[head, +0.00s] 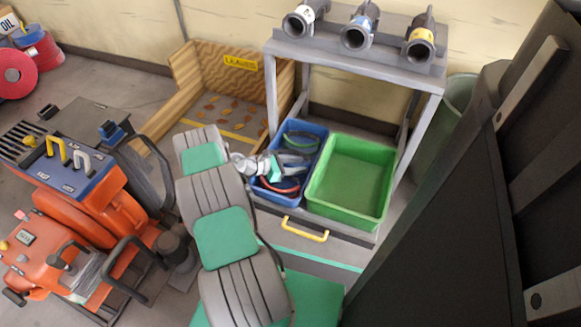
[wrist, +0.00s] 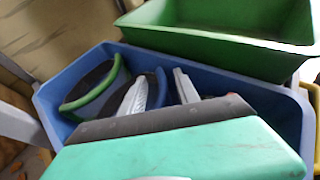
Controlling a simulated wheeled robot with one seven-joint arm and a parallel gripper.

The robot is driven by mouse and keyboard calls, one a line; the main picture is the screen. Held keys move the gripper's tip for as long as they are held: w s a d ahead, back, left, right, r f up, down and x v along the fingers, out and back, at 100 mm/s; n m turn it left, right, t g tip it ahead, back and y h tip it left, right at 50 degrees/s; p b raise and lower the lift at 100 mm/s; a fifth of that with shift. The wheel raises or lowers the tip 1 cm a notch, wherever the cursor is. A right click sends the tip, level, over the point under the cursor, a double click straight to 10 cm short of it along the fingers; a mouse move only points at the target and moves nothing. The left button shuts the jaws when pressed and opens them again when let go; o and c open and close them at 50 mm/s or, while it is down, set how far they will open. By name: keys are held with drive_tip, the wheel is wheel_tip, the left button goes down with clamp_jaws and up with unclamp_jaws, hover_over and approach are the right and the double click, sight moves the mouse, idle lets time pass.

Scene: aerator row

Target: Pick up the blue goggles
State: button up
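The blue goggles (wrist: 161,88) show in the wrist view as a dark lens with a blue rim, inside the blue bin (wrist: 70,74). They are partly hidden by my gripper. My gripper (wrist: 160,92) points down into the bin, its two pale fingers apart, with part of the blue rim showing between them. I cannot tell whether the fingers touch it. In the head view my gripper (head: 275,168) is over the middle of the blue bin (head: 314,131) and hides much of what lies there.
Green-rimmed goggles (wrist: 95,92) lie left of the fingers in the wrist view. Red-rimmed goggles (head: 280,188) lie at the bin's near end. An empty green bin (head: 350,182) stands right beside it. The grey stand's shelf (head: 350,62) with several dark tubes is above.

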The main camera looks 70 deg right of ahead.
clamp_jaws()
idle(0.3)
idle(0.3)
